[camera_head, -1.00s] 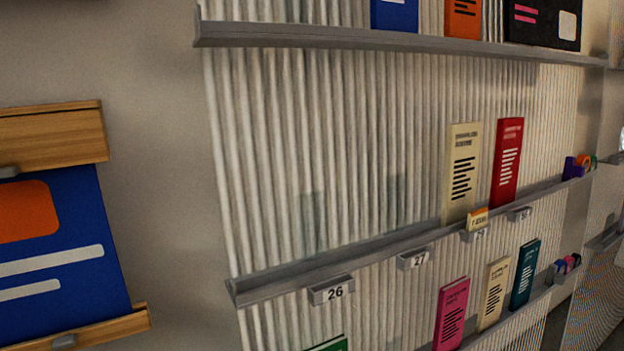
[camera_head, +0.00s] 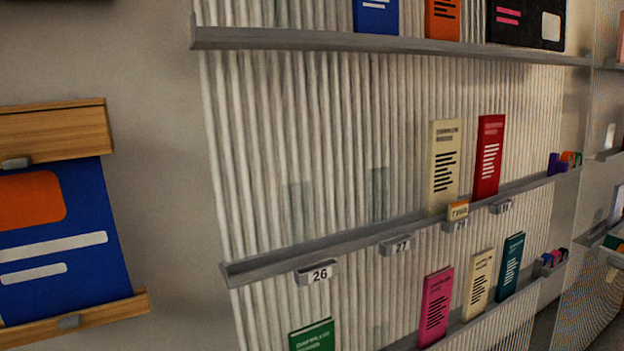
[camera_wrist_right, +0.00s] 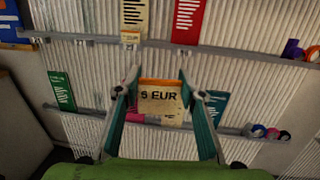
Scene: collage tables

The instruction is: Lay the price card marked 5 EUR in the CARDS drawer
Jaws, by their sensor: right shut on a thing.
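The price card marked 5 EUR (camera_wrist_right: 160,98), cream with an orange top, is between the teal fingers of my right gripper (camera_wrist_right: 157,84) in the right wrist view. The gripper is shut on it and holds it in front of the ribbed wall, with its lettering facing the camera. Another small cream and orange price card (camera_head: 458,210) sits in a holder on the middle shelf; its lettering is too small to read surely. It also shows in the right wrist view (camera_wrist_right: 130,37). The CARDS drawer is not in view. My left gripper is not in view.
The middle shelf (camera_head: 340,243) has numbered holders, including 26 (camera_head: 318,274) and 27 (camera_head: 400,246), a cream book (camera_head: 443,165) and a red book (camera_head: 488,155). More books stand on the lower shelf. A blue poster (camera_head: 60,265) hangs at left. The middle shelf's left part is bare.

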